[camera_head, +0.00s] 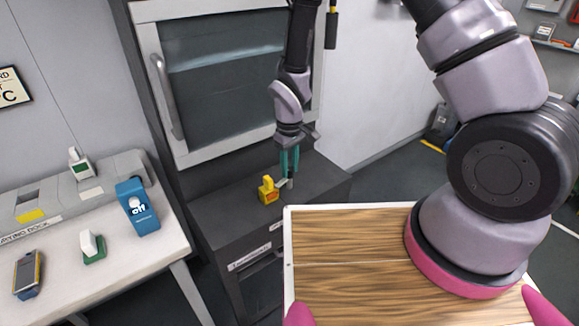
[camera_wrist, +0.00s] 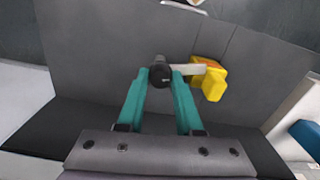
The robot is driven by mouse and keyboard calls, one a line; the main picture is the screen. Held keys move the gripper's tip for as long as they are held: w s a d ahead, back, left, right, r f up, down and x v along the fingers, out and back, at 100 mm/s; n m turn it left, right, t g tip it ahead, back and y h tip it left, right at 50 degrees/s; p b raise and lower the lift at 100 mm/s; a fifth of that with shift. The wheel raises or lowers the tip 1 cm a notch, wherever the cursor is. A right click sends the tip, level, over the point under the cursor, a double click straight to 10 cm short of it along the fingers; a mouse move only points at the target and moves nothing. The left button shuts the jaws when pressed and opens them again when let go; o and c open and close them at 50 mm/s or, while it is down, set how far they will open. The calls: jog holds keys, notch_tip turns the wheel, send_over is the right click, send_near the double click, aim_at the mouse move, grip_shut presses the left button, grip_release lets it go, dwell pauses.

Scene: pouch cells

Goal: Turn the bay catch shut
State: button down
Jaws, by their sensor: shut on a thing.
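My gripper (camera_head: 289,172) points down at the dark grey cabinet top. In the wrist view, its two teal fingers (camera_wrist: 161,80) are closed on the round black knob of the bay catch (camera_wrist: 160,70). A pale flat bar (camera_wrist: 190,69) runs from the knob to the right, towards a yellow block (camera_wrist: 209,78). The bar's far end meets or overlaps the block in that view; I cannot tell if it is seated in it. In the head view, the yellow block (camera_head: 268,190) stands just left of the fingers, with the pale bar (camera_head: 282,184) between.
A glass-fronted cabinet door (camera_head: 225,75) with a handle rises behind. A white bench (camera_head: 120,255) at left carries a blue device (camera_head: 137,207) and small items. A wood-topped board (camera_head: 345,245) lies in front, below my arm.

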aim_at(290, 169)
jog(key=shift+m, duration=1.5)
jog(key=c, duration=0.6)
grip_release()
jog(key=shift+o, duration=0.2)
jog(key=shift+r, duration=0.1)
notch_tip(290, 169, up, 11)
